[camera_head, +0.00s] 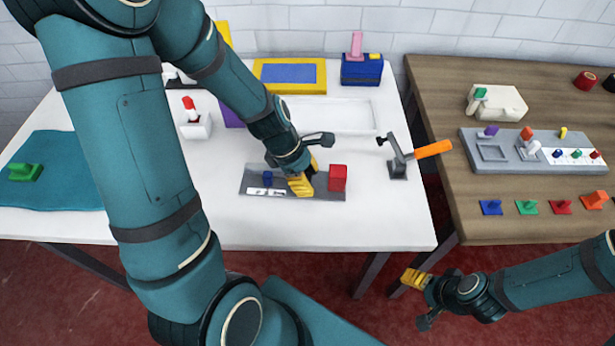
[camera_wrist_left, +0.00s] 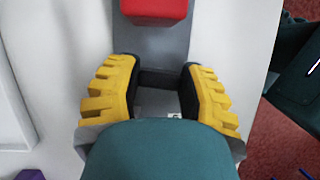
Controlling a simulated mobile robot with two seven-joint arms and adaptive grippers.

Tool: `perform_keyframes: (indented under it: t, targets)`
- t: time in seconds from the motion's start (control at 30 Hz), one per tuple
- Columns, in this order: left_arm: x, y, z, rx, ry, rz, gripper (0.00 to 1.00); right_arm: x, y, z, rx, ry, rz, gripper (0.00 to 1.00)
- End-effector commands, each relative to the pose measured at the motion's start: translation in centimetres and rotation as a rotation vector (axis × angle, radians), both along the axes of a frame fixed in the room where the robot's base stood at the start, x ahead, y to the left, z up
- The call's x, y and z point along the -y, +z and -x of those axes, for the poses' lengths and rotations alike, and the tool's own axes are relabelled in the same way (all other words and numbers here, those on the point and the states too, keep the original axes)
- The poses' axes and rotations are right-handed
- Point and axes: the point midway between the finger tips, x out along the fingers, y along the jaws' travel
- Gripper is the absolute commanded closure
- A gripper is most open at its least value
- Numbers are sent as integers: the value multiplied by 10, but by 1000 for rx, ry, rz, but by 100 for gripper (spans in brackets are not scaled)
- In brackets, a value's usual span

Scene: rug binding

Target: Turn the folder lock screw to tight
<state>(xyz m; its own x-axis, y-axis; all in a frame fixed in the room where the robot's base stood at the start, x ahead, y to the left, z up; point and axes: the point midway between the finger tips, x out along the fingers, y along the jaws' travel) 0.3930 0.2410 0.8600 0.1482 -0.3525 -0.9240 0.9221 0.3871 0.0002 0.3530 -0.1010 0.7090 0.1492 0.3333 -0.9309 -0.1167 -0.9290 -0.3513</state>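A grey plate (camera_head: 325,193) lies on the white table, with a red block (camera_head: 338,178) on its right part and a small blue knob (camera_head: 267,178) on its left part, beside white markings. Which part is the folder lock screw, I cannot tell for sure; the blue knob may be it. My left gripper (camera_head: 303,183) points down over the plate, between knob and block. In the left wrist view its yellow fingers (camera_wrist_left: 160,92) are apart, with a dark patch between them and the red block (camera_wrist_left: 154,8) ahead. My right gripper (camera_head: 413,279) hangs low, away from the tables; its opening is unclear.
A grey stand with an orange handle (camera_head: 433,149) is right of the plate. A yellow-and-blue tray (camera_head: 290,75) and a blue box (camera_head: 361,70) stand behind. A teal mat (camera_head: 60,168) lies left. The wooden table (camera_head: 450,100) holds a grey fixture and several coloured pieces.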

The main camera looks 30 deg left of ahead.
Motion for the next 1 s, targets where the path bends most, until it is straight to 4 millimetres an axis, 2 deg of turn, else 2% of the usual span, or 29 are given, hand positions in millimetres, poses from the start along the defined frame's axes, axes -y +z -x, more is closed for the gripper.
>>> perform_keyframes:
  t: [0.27, 0.47, 1.0]
  targets:
    - [0, 0, 0, -1, -16, 0, 95, 0, 1, 0, -1, 0, 0, 28]
    - [0, 0, 0, -3, -90, -1, 95, 0, 7, 1, -3, 0, 0, 28]
    - [1, 2, 0, -3, -559, 1, 95, -1, 42, 8, -18, 4, -4, 28]
